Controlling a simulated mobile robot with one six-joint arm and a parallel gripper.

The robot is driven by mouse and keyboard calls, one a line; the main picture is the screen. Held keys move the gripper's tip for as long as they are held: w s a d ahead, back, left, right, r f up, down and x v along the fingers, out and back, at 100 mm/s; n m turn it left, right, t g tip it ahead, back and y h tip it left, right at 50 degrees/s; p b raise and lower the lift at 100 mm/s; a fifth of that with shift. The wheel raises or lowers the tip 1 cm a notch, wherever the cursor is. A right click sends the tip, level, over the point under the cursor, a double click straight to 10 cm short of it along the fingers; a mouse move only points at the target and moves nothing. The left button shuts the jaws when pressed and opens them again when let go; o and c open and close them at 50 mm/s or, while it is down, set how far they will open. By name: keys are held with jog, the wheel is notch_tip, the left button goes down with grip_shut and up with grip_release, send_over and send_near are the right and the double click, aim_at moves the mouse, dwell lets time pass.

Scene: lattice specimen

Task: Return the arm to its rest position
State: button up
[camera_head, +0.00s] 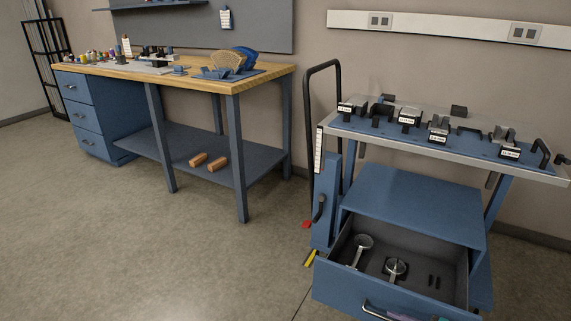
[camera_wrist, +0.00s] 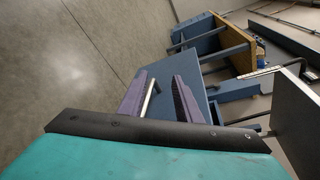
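My gripper (camera_wrist: 161,77) shows in the wrist view with its two purple fingers apart. A metal bar handle (camera_wrist: 149,98) lies between the fingers, close to the left one; I cannot tell whether they touch. In the head view only a small part of my gripper shows at the bottom edge, beside the handle (camera_head: 373,311) of an open blue drawer (camera_head: 335,288). The drawer belongs to the blue cart (camera_head: 415,200). Two round-headed metal tools, one at the back (camera_head: 363,242) and one nearer (camera_head: 396,267), lie in it.
The cart's top tray (camera_head: 340,130) carries several labelled black holders and has a black push handle (camera_head: 309,110) at its left. A wood-topped workbench (camera_head: 190,83) with drawers stands at the back left. Two wooden blocks (camera_head: 198,159) lie on its shelf. The floor (camera_head: 130,250) at left is clear.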

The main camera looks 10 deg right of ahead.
jog(key=a+r+n+g+y+p, duration=0.1)
jog(key=a+r+n+g+p, duration=0.4)
jog(key=a, duration=1)
jog(key=a+n+g+y+p, duration=0.2)
jog(key=a+g+p, duration=0.55)
jog(key=a, duration=0.75)
jog(key=s+a+n+g+h+p, duration=0.55)
jog(key=s+a+p, duration=0.3)
jog(key=s, duration=0.35)
jog(key=s+d+f+n+h+p, duration=0.1)
jog(key=d+f+n+h, duration=0.2)
jog(key=d+h, duration=0.4)
jog(key=d, duration=0.3)
jog(key=shift+s+f+n+t+h+p, duration=0.2)
jog(key=shift+s+n+t+h+p, duration=0.05)
jog(key=shift+n+t+h+p, duration=0.15)
